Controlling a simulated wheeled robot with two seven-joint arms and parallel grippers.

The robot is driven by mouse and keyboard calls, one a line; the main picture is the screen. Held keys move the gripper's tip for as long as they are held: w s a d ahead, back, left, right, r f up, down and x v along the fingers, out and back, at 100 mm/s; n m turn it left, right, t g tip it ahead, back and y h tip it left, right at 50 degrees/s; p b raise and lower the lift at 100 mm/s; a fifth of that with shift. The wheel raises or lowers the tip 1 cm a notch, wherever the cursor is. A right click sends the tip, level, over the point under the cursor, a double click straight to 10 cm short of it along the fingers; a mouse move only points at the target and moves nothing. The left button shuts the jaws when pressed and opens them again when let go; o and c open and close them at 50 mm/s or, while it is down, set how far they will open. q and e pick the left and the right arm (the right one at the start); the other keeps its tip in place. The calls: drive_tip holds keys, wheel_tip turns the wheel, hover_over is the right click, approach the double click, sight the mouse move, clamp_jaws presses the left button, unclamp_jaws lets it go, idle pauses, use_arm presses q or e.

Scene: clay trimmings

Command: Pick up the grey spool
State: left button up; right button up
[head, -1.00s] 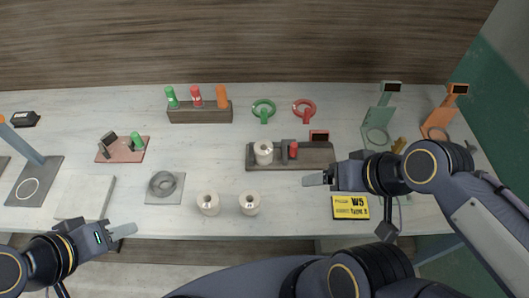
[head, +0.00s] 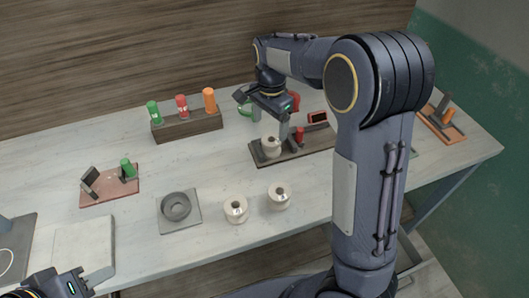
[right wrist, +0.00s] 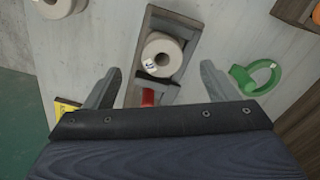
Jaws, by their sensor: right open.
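A pale grey-white spool (head: 271,149) stands in the dark wooden holder (head: 291,153) at the back middle of the table. In the right wrist view the spool (right wrist: 174,58) lies ahead between the fingers, hole facing the camera. Two similar cream spools, a left one (head: 236,212) and a right one (head: 278,200), stand on the bare table in front. My right gripper (head: 271,122) is above the holder, open and empty, apart from the spool. My left gripper (head: 96,277) is at the lower left edge, partly cut off; its jaw opening is unclear.
A red part (head: 299,135) stands in the holder beside the spool. A block with green, red and orange pegs (head: 188,127) is at back left. A green ring (right wrist: 254,78) lies near one finger. A grey round dish (head: 176,206) sits left of the cream spools.

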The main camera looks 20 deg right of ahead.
sight(271, 139)
drive_tip(key=f, duration=0.7)
drive_tip(key=shift+w+d+f+p, duration=0.25)
drive_tip(key=shift+d+f+p, duration=0.05)
drive_tip(key=shift+d+f, duration=0.1)
drive_tip(key=shift+c, duration=0.2)
drive_tip(key=c, duration=1.3)
drive_tip(key=shift+o, duration=0.2)
wheel_tip(271, 139, up, 12)
drive_tip(key=p, duration=0.2)
drive_tip(key=shift+r, duration=0.15)
